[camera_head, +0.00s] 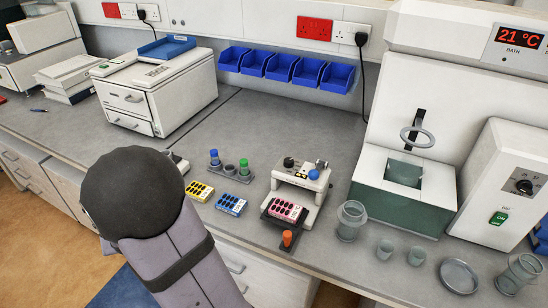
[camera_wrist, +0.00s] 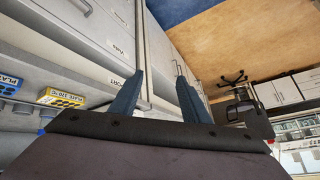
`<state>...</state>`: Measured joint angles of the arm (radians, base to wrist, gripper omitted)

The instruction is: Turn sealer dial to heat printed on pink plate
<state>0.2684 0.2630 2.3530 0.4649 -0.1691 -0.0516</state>
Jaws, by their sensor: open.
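The white sealer (camera_head: 300,177) stands on the bench right of centre in the head view. A small dark knob (camera_head: 288,162) sits at its upper left and a blue ball knob (camera_head: 313,174) at its right; the dial's setting is too small to read. The pink plate (camera_head: 285,209) lies on the dark tray (camera_head: 268,218) at the sealer's front, its print unreadable. My gripper (camera_wrist: 160,78) is open and empty in the wrist view, over the bench's front edge and drawers, away from the sealer. In the head view my arm mostly hides it.
A yellow plate (camera_head: 200,191) and a blue plate (camera_head: 231,204) lie left of the sealer. Blue- and green-capped vials (camera_head: 243,167) stand behind them. An orange knob (camera_head: 287,238) is at the tray's front. A glass jar (camera_head: 350,222) stands right of the sealer, near a water bath (camera_head: 400,208).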

